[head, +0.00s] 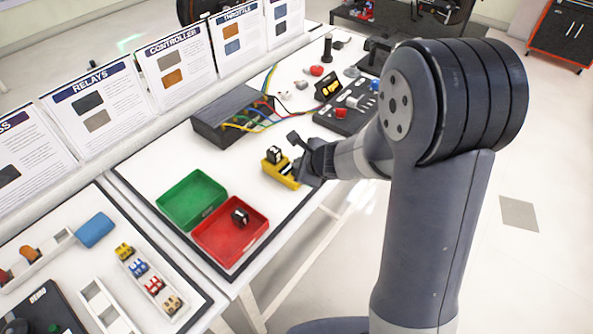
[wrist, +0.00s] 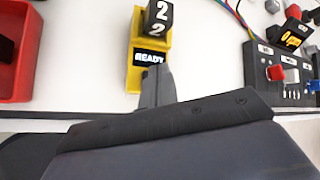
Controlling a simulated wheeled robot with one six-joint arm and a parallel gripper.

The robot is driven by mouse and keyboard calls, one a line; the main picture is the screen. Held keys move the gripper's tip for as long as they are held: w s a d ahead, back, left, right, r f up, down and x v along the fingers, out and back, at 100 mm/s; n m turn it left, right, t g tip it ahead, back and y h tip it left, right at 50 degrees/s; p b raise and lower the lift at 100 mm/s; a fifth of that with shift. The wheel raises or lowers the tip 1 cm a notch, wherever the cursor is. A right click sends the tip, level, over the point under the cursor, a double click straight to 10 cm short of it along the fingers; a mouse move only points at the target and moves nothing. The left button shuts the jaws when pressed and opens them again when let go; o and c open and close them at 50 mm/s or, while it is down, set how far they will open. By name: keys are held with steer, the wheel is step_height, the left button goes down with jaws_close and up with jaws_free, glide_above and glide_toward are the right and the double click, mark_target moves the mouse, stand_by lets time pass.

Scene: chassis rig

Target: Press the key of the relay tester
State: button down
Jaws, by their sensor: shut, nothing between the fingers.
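The relay tester (head: 271,173) is a small yellow block on the white table; in the wrist view the yellow tester (wrist: 133,80) has a lit display reading READY. A black relay (wrist: 157,18) marked 2 stands upright in it; this relay also shows in the head view (head: 274,155). My gripper (head: 292,169) is shut and empty at the tester's near right end. In the wrist view its fingertips (wrist: 156,72) overlap the tester's front, just below the display. The key is hidden behind the fingers, and I cannot tell whether they touch it.
A red tray (head: 228,246) holding a black relay and an empty green tray (head: 190,199) stand left of the tester. A dark box (head: 229,112) with coloured wires lies behind. A black panel (head: 345,118) with a red knob sits to the right. The table's front edge is close.

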steer(key=shift+f, duration=0.2)
steer(key=shift+f+b, duration=0.25)
steer(key=shift+b, duration=0.35)
steer(key=shift+f+b, duration=0.45)
steer(key=shift+b, duration=0.1)
stand_by(0.3)
stand_by(0.3)
steer(key=shift+r+p, duration=0.8)
steer(key=shift+r, duration=0.1)
step_height(320, 180, up, 5)
steer(key=p, duration=0.4)
steer(key=shift+f, duration=0.1)
stand_by(0.4)
